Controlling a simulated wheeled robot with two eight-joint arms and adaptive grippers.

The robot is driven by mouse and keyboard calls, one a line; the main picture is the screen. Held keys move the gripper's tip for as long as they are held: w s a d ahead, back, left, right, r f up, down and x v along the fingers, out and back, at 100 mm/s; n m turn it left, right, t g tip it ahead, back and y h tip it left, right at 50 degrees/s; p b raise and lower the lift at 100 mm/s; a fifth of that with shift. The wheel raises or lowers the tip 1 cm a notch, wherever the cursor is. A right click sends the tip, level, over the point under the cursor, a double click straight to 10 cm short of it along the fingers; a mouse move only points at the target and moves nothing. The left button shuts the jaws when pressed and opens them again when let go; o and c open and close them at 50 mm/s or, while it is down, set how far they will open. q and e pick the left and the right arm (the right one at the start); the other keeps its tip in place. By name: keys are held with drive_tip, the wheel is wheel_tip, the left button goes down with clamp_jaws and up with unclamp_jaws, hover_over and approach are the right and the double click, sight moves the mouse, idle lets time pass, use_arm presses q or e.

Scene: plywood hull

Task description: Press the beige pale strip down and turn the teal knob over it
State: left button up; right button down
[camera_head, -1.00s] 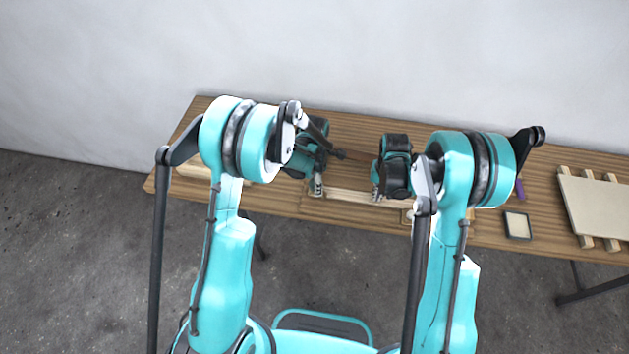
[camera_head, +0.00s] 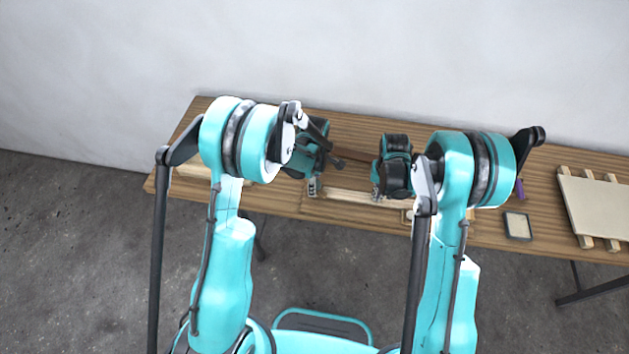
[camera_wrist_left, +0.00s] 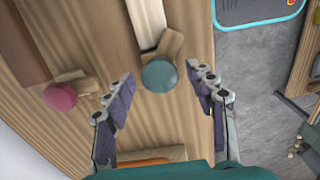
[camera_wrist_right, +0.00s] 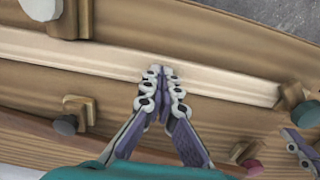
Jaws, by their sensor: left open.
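The teal knob (camera_wrist_left: 159,76) sits on a small wooden turn-piece (camera_wrist_left: 173,45) in the left wrist view. The turn-piece slants beside the end of the pale strip (camera_wrist_left: 148,22); I cannot tell how far it covers it. My left gripper (camera_wrist_left: 160,82) is open, its fingers either side of the knob, apart from it. In the right wrist view the beige strip (camera_wrist_right: 110,62) lies lengthwise in a wooden channel. My right gripper (camera_wrist_right: 160,72) is shut, tips together at the strip; contact is unclear. In the head view, my left (camera_head: 313,188) and right (camera_head: 377,193) grippers are over the table's front.
A pink knob (camera_wrist_left: 60,97) sits left of the teal one. Grey-green knobs (camera_wrist_right: 65,125) with wooden turn-pieces flank the strip. In the head view, a small framed tray (camera_head: 518,226) and a slatted pale board (camera_head: 600,208) lie on the table's right.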

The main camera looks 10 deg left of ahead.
use_arm(q)
drive_tip(key=c, duration=0.9)
drive_tip(key=shift+n, duration=1.2)
drive_tip(key=n, duration=0.3)
drive_tip(key=o, duration=1)
drive_tip(key=shift+r, duration=3.5)
